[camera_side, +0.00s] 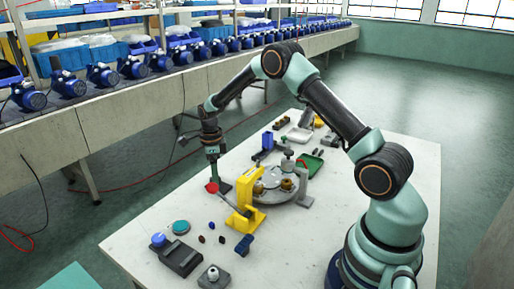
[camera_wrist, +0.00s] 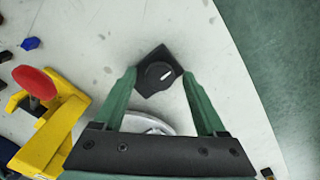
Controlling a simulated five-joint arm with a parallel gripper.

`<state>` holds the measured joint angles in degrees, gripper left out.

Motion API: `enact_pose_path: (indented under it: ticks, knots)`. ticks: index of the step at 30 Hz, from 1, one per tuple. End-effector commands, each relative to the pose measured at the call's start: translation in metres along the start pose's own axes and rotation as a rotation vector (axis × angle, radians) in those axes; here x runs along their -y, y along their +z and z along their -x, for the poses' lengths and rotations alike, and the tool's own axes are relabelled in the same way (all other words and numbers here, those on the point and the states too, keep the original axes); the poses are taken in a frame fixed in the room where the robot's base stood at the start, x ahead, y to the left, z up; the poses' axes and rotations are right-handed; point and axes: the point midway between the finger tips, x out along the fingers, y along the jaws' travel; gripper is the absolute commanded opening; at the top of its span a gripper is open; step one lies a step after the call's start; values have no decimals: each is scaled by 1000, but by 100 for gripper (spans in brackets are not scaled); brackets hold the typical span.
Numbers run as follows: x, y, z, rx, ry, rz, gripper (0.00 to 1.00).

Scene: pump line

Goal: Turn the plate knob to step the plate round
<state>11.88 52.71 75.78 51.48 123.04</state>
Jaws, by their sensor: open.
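The plate knob (camera_wrist: 158,74) is a round black dial with a white mark, on a dark square base on the table. In the wrist view its white mark points to the upper right. My gripper (camera_wrist: 160,77) is open, with one green fingertip on each side of the knob and its base. I cannot tell whether the fingers touch it. In the side view my gripper (camera_side: 217,184) points down near the table's left edge, and the knob cannot be made out there. The round grey plate (camera_side: 283,195) carries brass-coloured parts; its rim (camera_wrist: 146,122) shows between my fingers.
A yellow clamp frame (camera_side: 246,211) with a red pad stands close by; the red pad (camera_wrist: 35,82) shows left in the wrist view. A blue-topped black box (camera_side: 178,256) and small parts lie at the table's front.

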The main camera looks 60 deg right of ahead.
Motion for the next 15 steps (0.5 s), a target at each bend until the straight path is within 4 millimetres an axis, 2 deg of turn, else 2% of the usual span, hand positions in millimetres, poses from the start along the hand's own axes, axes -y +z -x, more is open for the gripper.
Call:
enact_pose_path:
  ticks: [1,2,3,7,15]
  knots:
    - [0,0,0,0,0,0,74]
    - [0,0,0,0,0,0,66]
    - [0,0,0,0,0,0,51]
    - [0,0,0,0,0,0,1]
    - [0,0,0,0,0,17,0]
